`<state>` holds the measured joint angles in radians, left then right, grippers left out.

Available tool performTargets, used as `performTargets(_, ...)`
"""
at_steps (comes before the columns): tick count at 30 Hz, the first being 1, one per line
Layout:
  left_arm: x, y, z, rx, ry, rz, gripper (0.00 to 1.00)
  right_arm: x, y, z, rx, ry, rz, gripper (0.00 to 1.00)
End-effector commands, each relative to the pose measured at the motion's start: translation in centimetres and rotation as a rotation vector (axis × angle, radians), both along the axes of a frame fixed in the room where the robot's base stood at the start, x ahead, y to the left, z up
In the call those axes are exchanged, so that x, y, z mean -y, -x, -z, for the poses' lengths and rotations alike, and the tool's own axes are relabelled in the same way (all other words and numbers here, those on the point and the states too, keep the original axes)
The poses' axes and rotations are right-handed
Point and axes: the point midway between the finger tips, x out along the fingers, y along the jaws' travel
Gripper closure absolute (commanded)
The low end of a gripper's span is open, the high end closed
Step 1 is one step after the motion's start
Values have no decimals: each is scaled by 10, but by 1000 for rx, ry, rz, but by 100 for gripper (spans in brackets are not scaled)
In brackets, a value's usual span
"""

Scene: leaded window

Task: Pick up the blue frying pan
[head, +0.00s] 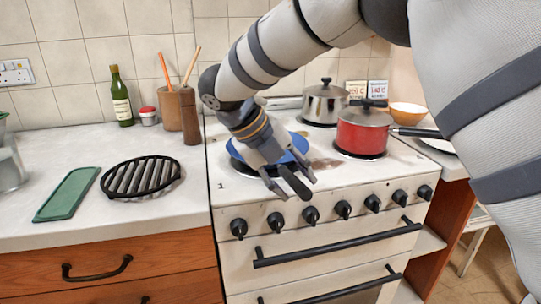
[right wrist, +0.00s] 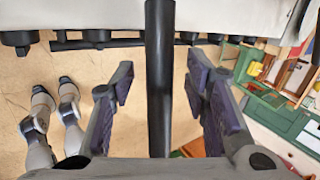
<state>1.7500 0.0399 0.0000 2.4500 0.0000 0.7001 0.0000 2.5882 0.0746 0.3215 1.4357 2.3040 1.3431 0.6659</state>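The blue frying pan (head: 299,147) sits on the front left burner of the white cooker. My right gripper (head: 292,187) reaches down over it from above and hides part of the pan. The pan's black handle (right wrist: 160,60) sticks out past the cooker's front edge. In the right wrist view it runs between the two fingers of my right gripper (right wrist: 160,85). The fingers stand apart with a clear gap on each side of the handle. My left gripper does not show in the head view.
A red pot (head: 362,135) stands to the right of the pan, with a steel pot (head: 325,104) behind. On the left counter are a black grill rack (head: 141,176), a green board (head: 68,194), a bottle (head: 121,100) and a utensil holder (head: 171,109). Knobs line the cooker's front.

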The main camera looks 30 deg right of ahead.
Motion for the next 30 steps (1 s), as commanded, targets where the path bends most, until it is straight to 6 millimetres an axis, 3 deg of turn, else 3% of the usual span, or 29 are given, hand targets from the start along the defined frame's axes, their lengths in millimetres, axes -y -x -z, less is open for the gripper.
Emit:
performTargets(1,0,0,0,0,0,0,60,0,0,0,0,0,0,67)
performTargets(6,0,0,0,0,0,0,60,0,0,0,0,0,0,100)
performTargets(20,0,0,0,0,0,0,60,0,-1,-6,5,2,0,100)
performTargets(26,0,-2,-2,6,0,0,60,-1,0,-38,9,0,0,100)
performTargets(30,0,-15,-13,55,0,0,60,-9,28,-76,21,0,-1,100)
